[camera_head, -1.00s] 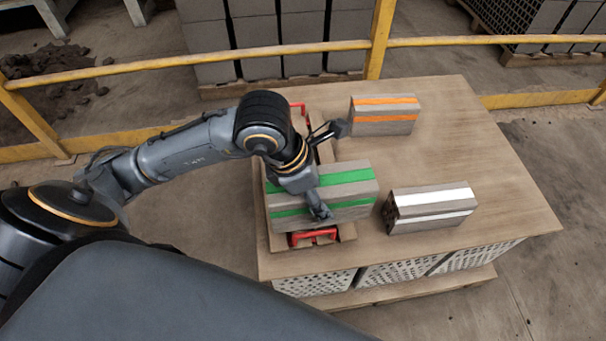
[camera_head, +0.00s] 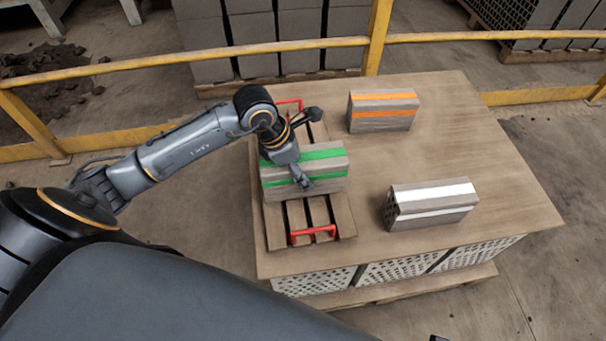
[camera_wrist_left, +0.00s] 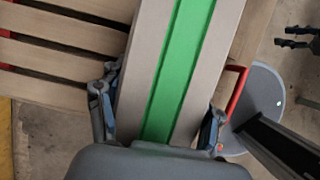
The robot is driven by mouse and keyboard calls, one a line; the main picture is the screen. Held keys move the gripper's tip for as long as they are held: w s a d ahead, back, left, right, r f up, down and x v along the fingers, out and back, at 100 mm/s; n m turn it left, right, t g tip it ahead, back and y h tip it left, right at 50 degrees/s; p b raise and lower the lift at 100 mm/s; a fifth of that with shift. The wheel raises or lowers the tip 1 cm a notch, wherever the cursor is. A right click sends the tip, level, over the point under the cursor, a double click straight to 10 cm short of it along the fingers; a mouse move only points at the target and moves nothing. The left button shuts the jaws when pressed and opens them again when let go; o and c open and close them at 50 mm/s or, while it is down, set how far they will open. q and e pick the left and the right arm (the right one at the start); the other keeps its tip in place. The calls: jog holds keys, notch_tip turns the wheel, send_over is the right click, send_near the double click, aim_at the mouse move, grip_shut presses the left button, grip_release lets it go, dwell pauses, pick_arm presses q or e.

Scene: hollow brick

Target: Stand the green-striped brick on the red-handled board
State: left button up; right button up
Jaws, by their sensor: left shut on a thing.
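The green-striped brick (camera_head: 332,181) lies lengthwise across the red-handled board (camera_head: 345,222), over its middle. The board is a slatted wooden one, with a red handle (camera_head: 314,234) at its near end and another at its far end. My left gripper (camera_head: 306,150) is shut on the brick, reaching over it from above. In the left wrist view, its fingers (camera_wrist_left: 160,114) press both sides of the brick (camera_wrist_left: 178,75). The slats (camera_wrist_left: 60,45) show beside it. I cannot tell whether the brick touches the board. A dark piece at the head view's bottom edge may be my right gripper (camera_head: 438,338).
An orange-striped brick (camera_head: 382,112) stands to the right of the board's far part. A white-striped brick (camera_head: 432,206) stands nearer, on the right. The wooden table (camera_head: 480,150) is otherwise clear. A yellow railing (camera_head: 440,40) runs behind it.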

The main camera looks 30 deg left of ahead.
pick_arm(q)
jog(key=shift+d+f, duration=0.1)
jog(key=shift+f, duration=0.95)
pick_arm(e)
jog(key=shift+w+r, duration=0.15)
jog(key=shift+r, duration=0.45)
pick_arm(q)
jog(key=o, duration=1.8)
jog(key=shift+s+f, duration=0.1)
pick_arm(e)
jog(key=shift+w+r, duration=0.1)
jog(key=shift+r, duration=0.1)
pick_arm(q)
jog(key=p+v, duration=0.1)
jog(key=v, duration=1.1)
pick_arm(e)
jog(key=f, duration=0.1)
jog(key=s+f, duration=0.1)
jog(key=f, duration=0.1)
jog(key=s+f, duration=0.1)
jog(key=f, duration=0.1)
jog(key=shift+d+f, duration=0.15)
jog(key=shift+f, duration=0.05)
